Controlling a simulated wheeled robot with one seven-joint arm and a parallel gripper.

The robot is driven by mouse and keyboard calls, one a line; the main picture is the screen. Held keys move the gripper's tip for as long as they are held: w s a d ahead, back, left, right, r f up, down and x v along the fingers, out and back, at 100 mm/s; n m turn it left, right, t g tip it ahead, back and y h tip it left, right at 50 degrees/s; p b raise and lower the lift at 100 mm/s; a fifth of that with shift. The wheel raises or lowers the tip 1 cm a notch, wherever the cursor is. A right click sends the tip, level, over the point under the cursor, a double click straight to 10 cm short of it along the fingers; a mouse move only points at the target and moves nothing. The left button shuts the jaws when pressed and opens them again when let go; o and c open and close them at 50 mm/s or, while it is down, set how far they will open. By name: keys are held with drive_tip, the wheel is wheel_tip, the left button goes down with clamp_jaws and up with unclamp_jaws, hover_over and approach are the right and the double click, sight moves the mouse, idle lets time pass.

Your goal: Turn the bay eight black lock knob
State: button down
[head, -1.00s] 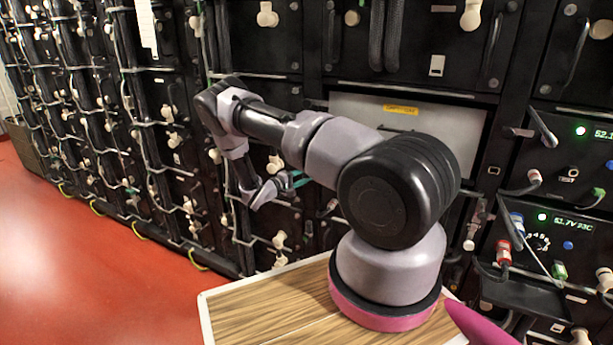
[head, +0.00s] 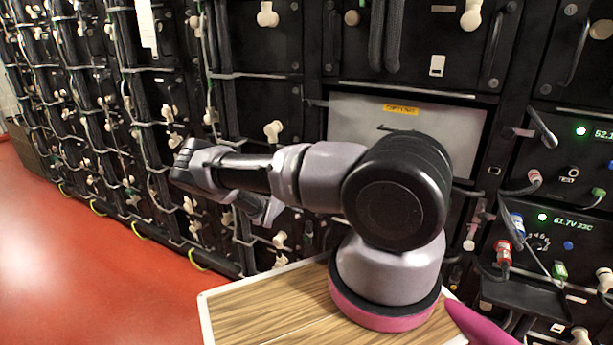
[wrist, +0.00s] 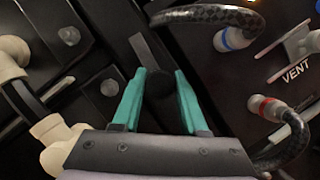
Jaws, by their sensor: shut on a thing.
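In the wrist view, my gripper's (wrist: 158,78) two teal fingers stand on either side of a black lock knob (wrist: 160,88) and are shut on it. The knob is dark against a dark panel, so its turn angle is hard to read. A dark grey bar (wrist: 144,52) lies just beyond the fingertips. In the head view my arm reaches left to the rack's lower bays, and the fingers and the knob are hidden there. I cannot read a bay number.
In the wrist view, a cable with a blue-ringed connector (wrist: 232,39) and a red-ringed connector (wrist: 262,106) sit right of the fingers, near a "VENT" fitting (wrist: 300,42). Cream pipe fittings (wrist: 52,130) are at left. In the head view, red floor (head: 90,270) is clear.

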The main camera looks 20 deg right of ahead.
drive_tip(key=shift+n+t, duration=0.4)
drive_tip(key=shift+n, duration=0.4)
drive_tip(key=shift+c, duration=2.2)
unclamp_jaws()
drive_tip(key=v, duration=1.1)
drive_tip(key=shift+d, duration=0.1)
